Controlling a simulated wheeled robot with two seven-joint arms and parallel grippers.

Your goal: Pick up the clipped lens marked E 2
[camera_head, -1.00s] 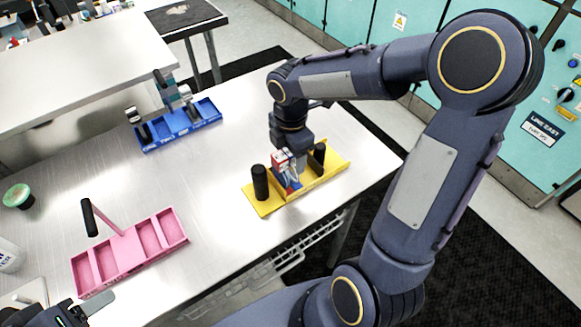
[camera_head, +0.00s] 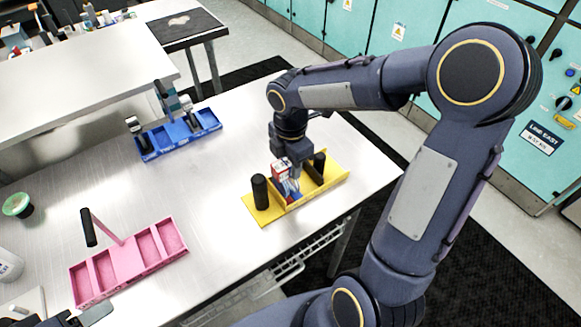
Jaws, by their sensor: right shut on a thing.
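My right gripper (camera_head: 289,180) comes down from above into the yellow tray (camera_head: 262,214). It is shut on a small red, white and blue piece (camera_head: 280,171), which stands upright at the tray's middle. The gripper partly hides the piece, and no marking such as E 2 can be read, so I cannot confirm that it is the clipped lens. I cannot tell whether its bottom touches the tray. Part of my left gripper (camera_head: 80,317) shows at the lower left edge, cut off by the frame.
Black upright cylinders, one at the left (camera_head: 260,192), stand close beside the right gripper. A pink tray (camera_head: 125,262) with a black-tipped rod and a blue tray (camera_head: 180,137) lie on the metal table. A green-topped item (camera_head: 17,204) is far left. The table's middle is clear.

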